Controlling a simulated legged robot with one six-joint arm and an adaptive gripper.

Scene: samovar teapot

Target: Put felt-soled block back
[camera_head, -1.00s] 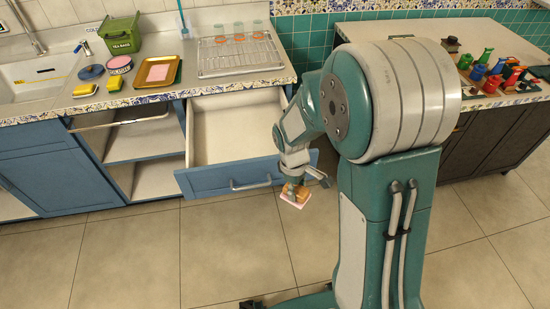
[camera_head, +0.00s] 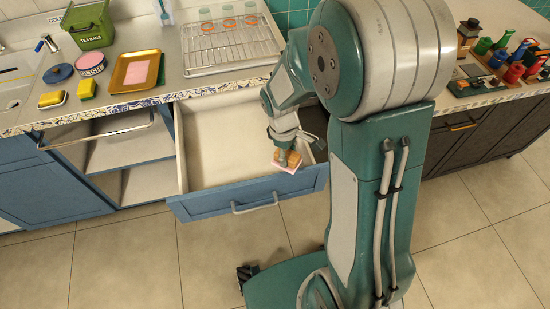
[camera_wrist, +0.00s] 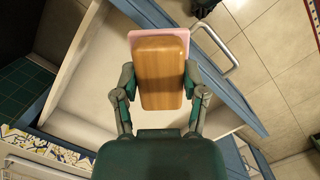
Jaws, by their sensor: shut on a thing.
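The felt-soled block is a wooden block (camera_wrist: 160,72) with a pale pink sole (camera_wrist: 203,42). My gripper (camera_wrist: 160,82) is shut on its sides in the wrist view. In the head view the block (camera_head: 288,160) hangs from my gripper (camera_head: 285,148), in line with the right part of the open drawer (camera_head: 215,145), near its front panel. The drawer has a blue front with a metal handle and a pale inside. It also shows behind the block in the wrist view (camera_wrist: 90,90). The visible part of the drawer is empty; my arm hides its right end.
The counter above holds a gold tray (camera_head: 117,72) with a pink sheet, yellow sponges (camera_head: 52,99), a round tin (camera_head: 90,64), a green tea-bag bin (camera_head: 88,22) and a wire rack (camera_head: 200,66). An open shelf (camera_head: 110,150) lies left of the drawer. Colourful items (camera_head: 515,62) stand at right.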

